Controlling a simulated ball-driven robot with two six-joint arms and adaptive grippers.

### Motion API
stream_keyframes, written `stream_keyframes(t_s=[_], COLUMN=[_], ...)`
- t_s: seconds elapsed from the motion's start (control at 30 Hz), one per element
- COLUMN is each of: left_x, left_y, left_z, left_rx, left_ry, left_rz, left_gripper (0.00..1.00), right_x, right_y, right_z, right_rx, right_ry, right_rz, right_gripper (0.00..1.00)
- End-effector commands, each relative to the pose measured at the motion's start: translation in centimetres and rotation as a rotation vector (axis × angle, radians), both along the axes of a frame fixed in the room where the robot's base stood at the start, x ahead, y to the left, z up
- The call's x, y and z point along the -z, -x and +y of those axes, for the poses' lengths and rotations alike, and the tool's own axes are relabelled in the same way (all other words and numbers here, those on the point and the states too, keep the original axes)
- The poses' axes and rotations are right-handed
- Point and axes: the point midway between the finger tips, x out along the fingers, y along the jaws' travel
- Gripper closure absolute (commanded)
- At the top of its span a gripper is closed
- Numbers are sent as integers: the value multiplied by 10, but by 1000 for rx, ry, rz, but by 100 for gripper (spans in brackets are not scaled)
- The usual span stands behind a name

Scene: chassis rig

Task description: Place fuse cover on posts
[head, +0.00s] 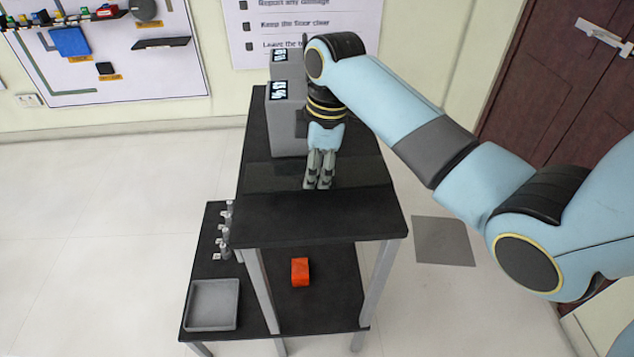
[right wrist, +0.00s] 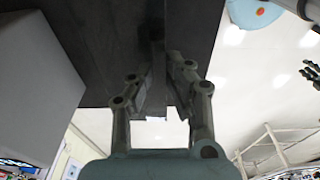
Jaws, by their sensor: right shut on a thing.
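My right gripper (head: 318,184) points down at the upper black table, its fingers close together. It also shows in the right wrist view (right wrist: 158,92), with the fingers converging on something dark. A dark, glossy, see-through-looking panel (head: 272,176) spans the tabletop at the fingers; I take it to be the fuse cover. The fingers hide their contact with it, and I cannot tell whether it rests or hovers. Several small grey posts (head: 226,231) stand on the lower left shelf. A dark jointed shape at the right wrist view's right edge may be my left gripper (right wrist: 312,74).
Grey boxes with displays (head: 289,118) stand at the back of the table, close to my right gripper. A grey tray (head: 213,328) sits on the low left shelf. An orange block (head: 300,271) lies on the shelf below. The tabletop's front part is clear.

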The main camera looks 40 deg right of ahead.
Motion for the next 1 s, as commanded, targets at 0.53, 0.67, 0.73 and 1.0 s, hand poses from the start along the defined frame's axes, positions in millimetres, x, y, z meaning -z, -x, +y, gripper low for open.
stream_keyframes(t_s=[0.53,0.67,0.73,1.0], left_x=[-2,-2,-2,-2], left_y=[0,1,1,-2], left_z=[0,1,1,1], left_rx=[0,0,1,1], left_ry=[-1,-1,-1,-2], left_rz=[-1,1,1,-3], left_gripper=[60,60,60,60], right_x=[41,41,41,40], right_y=[0,1,1,0], right_z=[-1,-1,-1,-1], right_rx=[-1,0,0,0], right_ry=[-1,-1,-1,0], right_rz=[-2,-1,-1,-1], right_gripper=[100,70,63,63])
